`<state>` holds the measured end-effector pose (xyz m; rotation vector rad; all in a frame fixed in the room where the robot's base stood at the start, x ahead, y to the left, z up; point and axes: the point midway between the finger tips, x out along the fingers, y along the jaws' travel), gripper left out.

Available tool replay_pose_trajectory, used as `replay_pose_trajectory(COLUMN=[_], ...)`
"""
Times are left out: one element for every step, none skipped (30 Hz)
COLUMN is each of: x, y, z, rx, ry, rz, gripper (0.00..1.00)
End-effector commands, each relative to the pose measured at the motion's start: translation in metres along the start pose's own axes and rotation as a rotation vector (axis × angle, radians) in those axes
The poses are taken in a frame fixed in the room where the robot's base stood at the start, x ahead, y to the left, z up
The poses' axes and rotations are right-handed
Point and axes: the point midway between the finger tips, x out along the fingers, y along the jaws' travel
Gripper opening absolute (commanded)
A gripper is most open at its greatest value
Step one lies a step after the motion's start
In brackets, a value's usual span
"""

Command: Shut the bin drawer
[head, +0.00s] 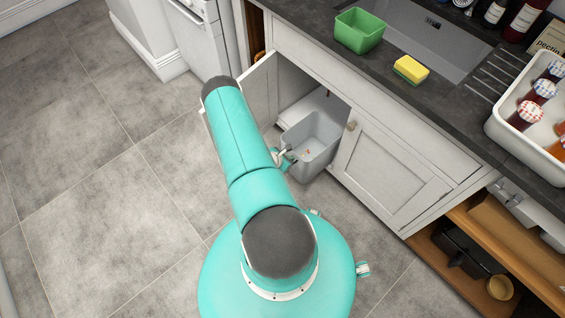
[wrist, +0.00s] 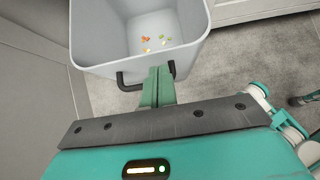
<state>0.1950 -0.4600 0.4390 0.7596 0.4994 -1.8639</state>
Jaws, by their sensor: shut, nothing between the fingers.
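The bin drawer is a grey open-topped bin (head: 312,143) sticking partly out of the cupboard under the counter. In the wrist view the bin (wrist: 190,50) fills the top middle, with small orange and yellow scraps on its floor. A dark handle (wrist: 125,80) is on its near wall. My gripper (wrist: 160,72) is shut, with its green fingertips at the handle and the bin's near wall; I cannot tell whether they touch. In the head view my arm partly hides the gripper (head: 285,158) beside the bin's front.
An open cupboard door (head: 259,92) stands left of the bin, and a closed door (head: 388,170) is on its right. A green tub (head: 359,31) and yellow sponge (head: 411,70) stand on the counter by the sink. The floor (head: 110,180) at left is clear.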

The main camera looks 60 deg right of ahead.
Motion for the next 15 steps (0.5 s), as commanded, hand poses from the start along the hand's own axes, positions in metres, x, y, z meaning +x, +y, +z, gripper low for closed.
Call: replay_pose_trajectory(x=[0.0025,0.0034,0.0043,0.0047,0.0049,0.0049,0.0049,0.0048,0.0048,0.0047,0.0047,0.0047,0.0047,0.0048,0.0051], y=[0.0001,0.0,-0.0001,-0.0002,-0.0002,-0.0002,-0.0001,-0.0001,-0.0001,-0.0001,0.0,0.0,0.0,0.0,0.0], z=[0.0025,0.0035,0.0045,0.0049,0.0052,0.0053,0.0053,0.0053,0.0052,0.0052,0.0052,0.0052,0.0053,0.0054,0.0057], rx=[0.001,0.0,0.0,0.0,0.0,0.0,0.0,0.0,0.0,0.0,0.0,0.0,0.0,0.0,0.0], ry=[0.0,0.0,0.0,0.0,0.0,0.0,0.0,0.0,0.0,0.0,0.0,0.0,0.0,0.0,0.0], rz=[0.0,0.0,0.0,0.0,0.0,0.0,0.0,0.0,0.0,0.0,0.0,0.0,0.0,0.0,0.0], gripper=[0.0,0.0,0.0,0.0,0.0,0.0,0.0,0.0,0.0,0.0,0.0,0.0,0.0,0.0,0.0])
